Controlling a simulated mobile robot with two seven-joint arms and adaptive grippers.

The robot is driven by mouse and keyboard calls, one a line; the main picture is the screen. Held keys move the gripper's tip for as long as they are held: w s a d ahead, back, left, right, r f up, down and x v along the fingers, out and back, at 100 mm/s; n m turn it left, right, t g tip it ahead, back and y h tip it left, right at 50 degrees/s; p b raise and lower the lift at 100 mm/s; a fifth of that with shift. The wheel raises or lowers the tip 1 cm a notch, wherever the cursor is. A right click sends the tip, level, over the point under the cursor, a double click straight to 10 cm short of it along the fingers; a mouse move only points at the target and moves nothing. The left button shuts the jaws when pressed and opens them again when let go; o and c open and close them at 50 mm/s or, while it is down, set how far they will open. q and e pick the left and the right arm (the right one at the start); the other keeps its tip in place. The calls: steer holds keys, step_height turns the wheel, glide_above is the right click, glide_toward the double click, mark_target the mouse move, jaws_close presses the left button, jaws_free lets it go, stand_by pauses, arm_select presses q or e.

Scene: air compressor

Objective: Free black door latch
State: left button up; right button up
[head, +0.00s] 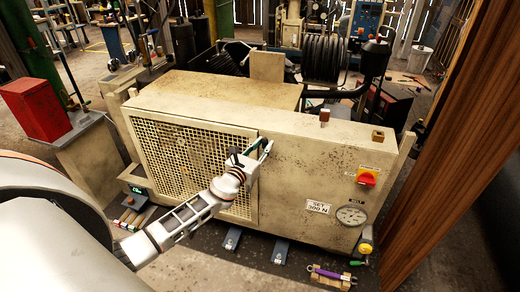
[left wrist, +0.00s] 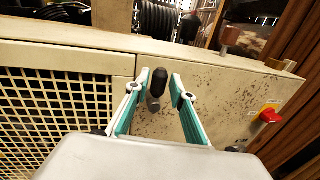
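The black door latch (left wrist: 158,84) is a dark upright knob on a metal stem, just right of the seam beside the mesh door (left wrist: 55,115) in the left wrist view. My left gripper (left wrist: 161,78) has its two green-lined fingers spread, one on each side of the latch. Gaps show between the latch and both fingers, so it does not look gripped. In the head view the left gripper (head: 264,148) is at the upper right edge of the mesh door (head: 185,150), and it hides the latch there. My right gripper is not in view.
The beige compressor cabinet (head: 310,180) carries a red switch (head: 367,177) and a round gauge (head: 351,215) at right. A wooden post (head: 455,150) stands close on the right. A red box (head: 38,108) stands at left. A purple-handled tool (head: 328,274) lies on the floor in front.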

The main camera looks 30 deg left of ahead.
arm_select(q)
steer(key=s, duration=1.2)
steer(key=shift+d, duration=0.2)
steer(key=s+d+f+n+g+h, duration=0.1)
steer(key=s+d+f+n+g, duration=0.2)
steer(key=s+d+f+n, duration=0.6)
steer(key=s+d+f+n+g+h, duration=0.2)
steer(key=s+d+f+n, duration=0.7)
steer(key=n, duration=1.3)
steer(key=s+f+g, duration=0.1)
steer(key=s+g, duration=0.1)
steer(key=s, duration=0.3)
steer(key=shift+f+n, duration=0.25)
steer(key=shift+n, duration=0.05)
